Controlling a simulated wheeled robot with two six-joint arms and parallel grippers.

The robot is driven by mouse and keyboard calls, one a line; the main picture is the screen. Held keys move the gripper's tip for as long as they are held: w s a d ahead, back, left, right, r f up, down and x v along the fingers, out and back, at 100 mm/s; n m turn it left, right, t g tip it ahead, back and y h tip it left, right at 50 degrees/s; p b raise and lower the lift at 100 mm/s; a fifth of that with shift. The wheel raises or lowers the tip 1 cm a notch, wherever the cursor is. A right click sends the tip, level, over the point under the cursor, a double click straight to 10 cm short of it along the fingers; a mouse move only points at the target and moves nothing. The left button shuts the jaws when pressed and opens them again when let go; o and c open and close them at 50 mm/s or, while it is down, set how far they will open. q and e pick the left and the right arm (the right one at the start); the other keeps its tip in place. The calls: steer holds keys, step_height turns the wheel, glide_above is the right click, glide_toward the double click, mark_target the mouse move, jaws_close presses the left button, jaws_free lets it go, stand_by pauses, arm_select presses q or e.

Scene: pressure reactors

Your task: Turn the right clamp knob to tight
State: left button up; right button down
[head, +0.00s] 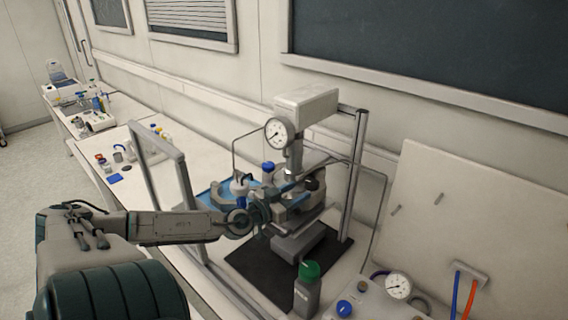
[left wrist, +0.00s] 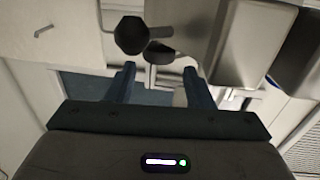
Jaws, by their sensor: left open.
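The pressure reactor (head: 292,200) stands on a dark mat, with a dial gauge (head: 278,133) and a pale head box on top. A dark knob (head: 312,184) shows on the right side of its clamp ring. My left gripper (head: 276,207) is at the front of the reactor, close to the clamp, and partly blends with it. In the left wrist view its two blue-grey fingers (left wrist: 158,84) are apart, with nothing clearly gripped. A dark faceted knob (left wrist: 131,35) and a rounder dark knob (left wrist: 158,53) are just beyond the fingertips. Which one is the right clamp knob I cannot tell. My right gripper is out of view.
A metal frame (head: 180,165) and an upright post (head: 355,175) flank the reactor. A grey bottle with a green cap (head: 309,272) stands at front right, near a panel with a second gauge (head: 398,286). Small items lie on the bench at left.

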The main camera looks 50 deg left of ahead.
arm_select(q)
steer(key=shift+s, duration=1.95)
